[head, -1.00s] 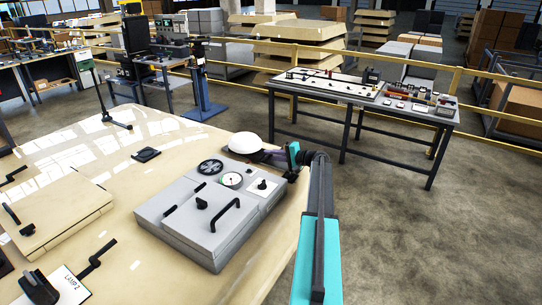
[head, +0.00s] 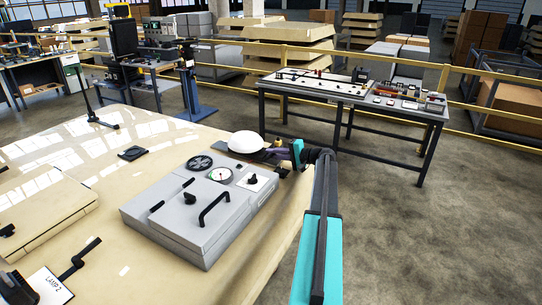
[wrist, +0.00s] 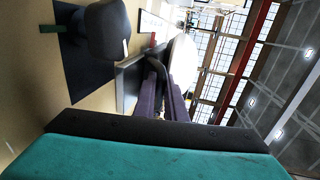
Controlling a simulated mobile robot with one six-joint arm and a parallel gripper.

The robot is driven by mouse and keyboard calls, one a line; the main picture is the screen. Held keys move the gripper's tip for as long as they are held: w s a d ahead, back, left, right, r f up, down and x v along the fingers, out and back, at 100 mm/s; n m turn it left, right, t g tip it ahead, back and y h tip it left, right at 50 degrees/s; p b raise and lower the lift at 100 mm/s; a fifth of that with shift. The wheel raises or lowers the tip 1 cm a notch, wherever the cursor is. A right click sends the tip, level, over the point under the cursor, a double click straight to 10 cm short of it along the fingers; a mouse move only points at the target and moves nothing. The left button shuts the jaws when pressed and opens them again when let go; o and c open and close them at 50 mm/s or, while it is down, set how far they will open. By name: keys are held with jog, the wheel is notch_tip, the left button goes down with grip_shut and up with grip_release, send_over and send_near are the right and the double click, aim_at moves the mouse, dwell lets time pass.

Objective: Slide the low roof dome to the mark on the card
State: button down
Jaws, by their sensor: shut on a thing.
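The low white dome (head: 246,141) sits at the bench's far right edge, just behind the grey panel box. It also shows in the wrist view (wrist: 184,62), partly hidden by the fingers. My gripper (head: 270,152) is at the dome's right side, low down. Its purple fingers (wrist: 162,84) are shut on a dark part at the dome's near side. Whether that part is a handle or the rim, I cannot tell. In the head view I see no card or mark beside the dome; a white card edge (wrist: 152,24) shows in the wrist view.
The grey panel box (head: 160,222) with handle, gauge and knobs stands close in front of the dome. A flat black piece (head: 132,153) lies on the bench (head: 90,165) to the left. A LAMP 2 card (head: 45,285) is at the near left. A second table (head: 345,92) stands beyond.

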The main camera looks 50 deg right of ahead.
jog(key=c, duration=1.8)
grip_release()
jog(key=shift+s, duration=0.1)
jog(key=b+v, duration=0.4)
jog(key=v, duration=0.9)
jog(key=shift+s+d+r, duration=0.1)
jog(key=shift+s+r, duration=0.1)
jog(key=shift+s, duration=0.1)
